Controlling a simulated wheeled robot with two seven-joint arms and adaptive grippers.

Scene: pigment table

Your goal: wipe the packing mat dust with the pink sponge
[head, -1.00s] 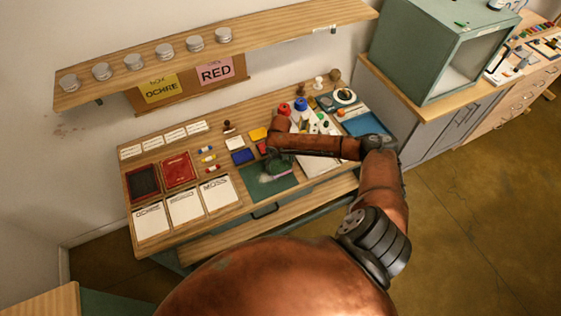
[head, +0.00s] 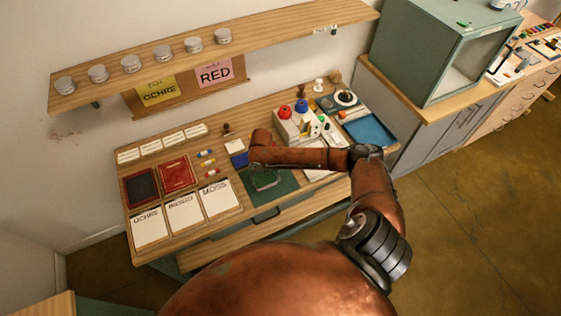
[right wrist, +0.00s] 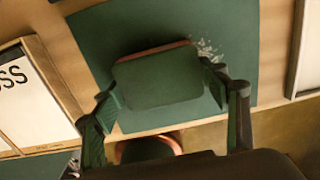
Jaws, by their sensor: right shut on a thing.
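The pink sponge (right wrist: 158,78) shows in the right wrist view as a block with a dark green upper face and a thin pink edge. My right gripper (right wrist: 162,88) is shut on it, one finger at each side. The sponge is over the dark green packing mat (right wrist: 105,35); whether it touches the mat is hard to tell. Pale dust (right wrist: 208,48) lies on the mat just past the sponge's upper right corner. In the head view the sponge (head: 266,182) is small, over the left part of the mat (head: 286,184). My left gripper is not in view.
White labelled cards (head: 183,213) lie left of the mat. A blue pad (head: 240,160) and small paint tubes (head: 207,162) are behind and left. A rack with red and blue knobs (head: 290,122) stands behind my right forearm. A blue tray (head: 369,132) is farther right.

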